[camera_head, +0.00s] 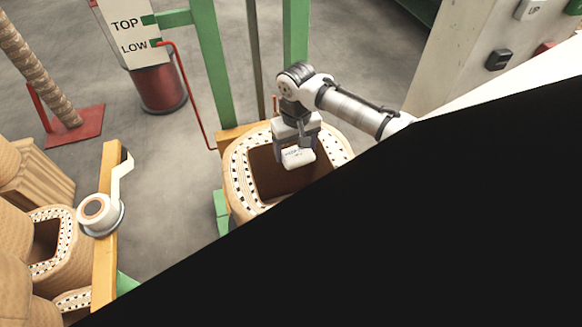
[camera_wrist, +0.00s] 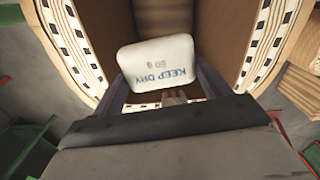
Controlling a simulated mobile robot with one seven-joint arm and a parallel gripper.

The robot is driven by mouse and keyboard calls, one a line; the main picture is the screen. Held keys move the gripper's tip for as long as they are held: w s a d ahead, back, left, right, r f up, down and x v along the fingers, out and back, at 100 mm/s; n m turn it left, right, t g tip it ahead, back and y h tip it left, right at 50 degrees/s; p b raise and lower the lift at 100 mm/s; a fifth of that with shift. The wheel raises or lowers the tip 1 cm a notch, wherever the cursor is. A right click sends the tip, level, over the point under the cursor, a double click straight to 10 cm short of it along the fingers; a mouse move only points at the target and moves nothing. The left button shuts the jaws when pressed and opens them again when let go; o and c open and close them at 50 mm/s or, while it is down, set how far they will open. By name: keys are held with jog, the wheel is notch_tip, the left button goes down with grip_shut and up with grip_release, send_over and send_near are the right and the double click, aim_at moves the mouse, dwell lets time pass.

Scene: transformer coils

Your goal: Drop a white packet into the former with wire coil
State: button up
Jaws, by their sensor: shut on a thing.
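My gripper (camera_head: 297,146) is shut on a white packet (camera_head: 298,158). The packet hangs over the square opening of the former with wire coil (camera_head: 241,173). The former has a brown hollow inside and a pale rim with dark marks. In the wrist view the packet (camera_wrist: 157,63) lies between my gripper's fingers (camera_wrist: 170,95) and shows blue "KEEP DRY" print. The former's opening (camera_wrist: 222,30) surrounds it in that view, with the rim (camera_wrist: 262,40) to the side. I cannot tell how far the packet is above or inside the opening.
A white tape roll (camera_head: 97,212) sits on a wooden beam (camera_head: 105,255) at the left, near other coils (camera_head: 55,262). A green post (camera_head: 212,70) and a red bent rod (camera_head: 186,90) stand behind the former. A large black area hides the lower right.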

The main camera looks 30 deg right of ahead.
notch_tip(320, 180, down, 2)
jog(key=shift+b, duration=0.5)
jog(key=o, duration=1)
jog(key=shift+r, duration=0.15)
notch_tip(320, 180, up, 14)
jog(key=shift+f+b, duration=0.2)
jog(key=shift+b, duration=0.6)
